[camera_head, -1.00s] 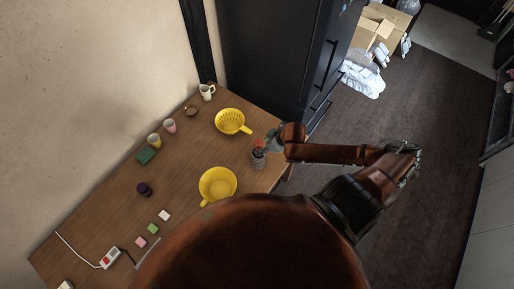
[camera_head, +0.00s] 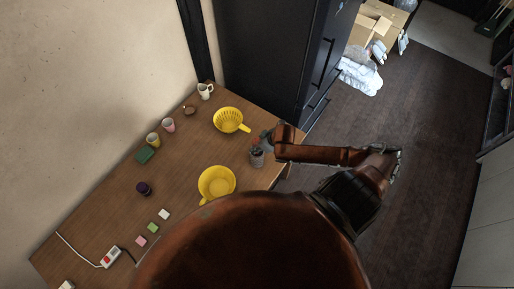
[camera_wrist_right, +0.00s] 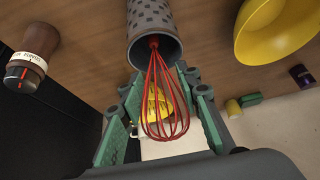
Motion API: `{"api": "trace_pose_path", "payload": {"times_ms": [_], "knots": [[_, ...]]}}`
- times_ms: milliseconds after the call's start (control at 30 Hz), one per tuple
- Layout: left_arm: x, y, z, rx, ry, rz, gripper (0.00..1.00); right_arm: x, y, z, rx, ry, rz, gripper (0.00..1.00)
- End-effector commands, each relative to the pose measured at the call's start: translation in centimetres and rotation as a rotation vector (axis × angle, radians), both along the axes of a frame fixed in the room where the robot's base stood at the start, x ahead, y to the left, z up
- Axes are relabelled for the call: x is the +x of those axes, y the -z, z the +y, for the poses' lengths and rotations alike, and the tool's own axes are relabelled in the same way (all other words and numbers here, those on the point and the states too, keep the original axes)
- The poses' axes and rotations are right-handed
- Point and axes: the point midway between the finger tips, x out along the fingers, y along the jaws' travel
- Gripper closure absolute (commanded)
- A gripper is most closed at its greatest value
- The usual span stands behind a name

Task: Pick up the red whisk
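The red whisk stands in a grey patterned holder (camera_head: 257,159) on the table, its wire head out of the holder. In the right wrist view the whisk's red wires (camera_wrist_right: 165,98) show clearly, and its handle goes into the holder (camera_wrist_right: 153,35). My right gripper (camera_wrist_right: 163,115) is open, with its green-padded fingers on either side of the wire head and visible gaps to it. In the head view my right gripper (camera_head: 267,137) is just above the holder and partly covers the whisk. My left gripper is not in view.
A dark fridge (camera_head: 262,60) stands behind the table. A purple jar (camera_head: 144,188), cups and a power strip (camera_head: 110,257) lie farther left. The table's middle is mostly clear.

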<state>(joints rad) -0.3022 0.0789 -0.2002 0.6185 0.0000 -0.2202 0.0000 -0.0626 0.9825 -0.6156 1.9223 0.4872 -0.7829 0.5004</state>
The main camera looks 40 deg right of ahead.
Motion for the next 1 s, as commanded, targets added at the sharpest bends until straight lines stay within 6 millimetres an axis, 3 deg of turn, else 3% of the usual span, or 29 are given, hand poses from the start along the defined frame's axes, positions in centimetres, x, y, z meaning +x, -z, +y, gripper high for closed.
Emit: {"api": "trace_pose_path", "payload": {"times_ms": [333, 667, 1000], "knots": [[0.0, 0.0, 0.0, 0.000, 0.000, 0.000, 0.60, 0.0, 0.0, 0.0, 0.000, 0.000, 0.000, 0.95], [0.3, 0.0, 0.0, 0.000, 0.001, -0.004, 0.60, 0.0, -0.4, 0.0, -0.001, 0.000, -0.001, 0.95], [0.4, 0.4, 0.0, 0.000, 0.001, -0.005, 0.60, 0.0, -6.2, -0.1, -0.001, -0.001, -0.002, 0.95]]}}
